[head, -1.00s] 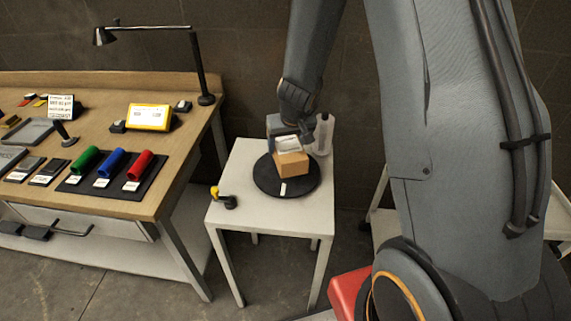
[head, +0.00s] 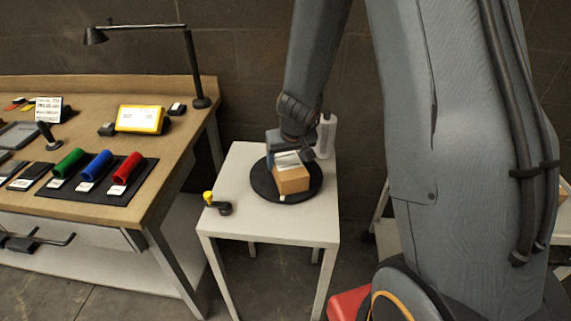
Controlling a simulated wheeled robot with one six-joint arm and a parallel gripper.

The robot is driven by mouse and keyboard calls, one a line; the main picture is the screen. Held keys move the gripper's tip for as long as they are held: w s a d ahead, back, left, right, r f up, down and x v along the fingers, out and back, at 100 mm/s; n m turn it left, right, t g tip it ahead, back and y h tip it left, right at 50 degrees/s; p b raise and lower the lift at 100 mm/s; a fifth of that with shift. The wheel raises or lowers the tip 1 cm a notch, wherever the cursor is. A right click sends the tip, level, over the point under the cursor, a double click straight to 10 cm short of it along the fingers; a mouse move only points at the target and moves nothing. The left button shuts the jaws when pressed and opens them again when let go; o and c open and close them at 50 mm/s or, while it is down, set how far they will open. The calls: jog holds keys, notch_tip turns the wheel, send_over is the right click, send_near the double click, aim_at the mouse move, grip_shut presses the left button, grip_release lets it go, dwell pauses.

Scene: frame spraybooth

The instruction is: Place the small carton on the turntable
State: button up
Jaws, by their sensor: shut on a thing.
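The small carton (head: 291,181) is a brown box with a pale top label. It is at the black round turntable (head: 264,186), over its front right part; I cannot tell whether its underside touches the disc. The turntable lies on a small white table. My gripper (head: 287,157) reaches down from above and behind and is shut on the carton. The fingers are partly hidden by the carton and my wrist.
A white bottle (head: 326,136) stands behind and right of the turntable. A yellow and black tool (head: 217,204) lies at the left edge of the white table (head: 265,226). A wooden bench (head: 165,188) with coloured rolls and a lamp stands left.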

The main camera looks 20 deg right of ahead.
jog(key=shift+f, duration=0.1)
jog(key=o, duration=1.4)
jog(key=p+v, duration=1)
jog(key=v, duration=0.3)
jog(key=s+r, duration=0.3)
jog(key=s, duration=0.2)
jog(key=s+r+g, duration=0.1)
jog(key=s+r, duration=0.2)
jog(key=s, duration=0.3)
jog(key=s+r+g, duration=0.1)
jog(key=s+r, duration=0.2)
jog(key=s, duration=0.2)
jog(key=shift+s, duration=0.15)
jog(key=shift+f, duration=0.1)
jog(key=shift+g, duration=0.5)
notch_tip(320, 180, down, 9)
jog(key=b, duration=0.8)
jog(key=shift+a, duration=0.1)
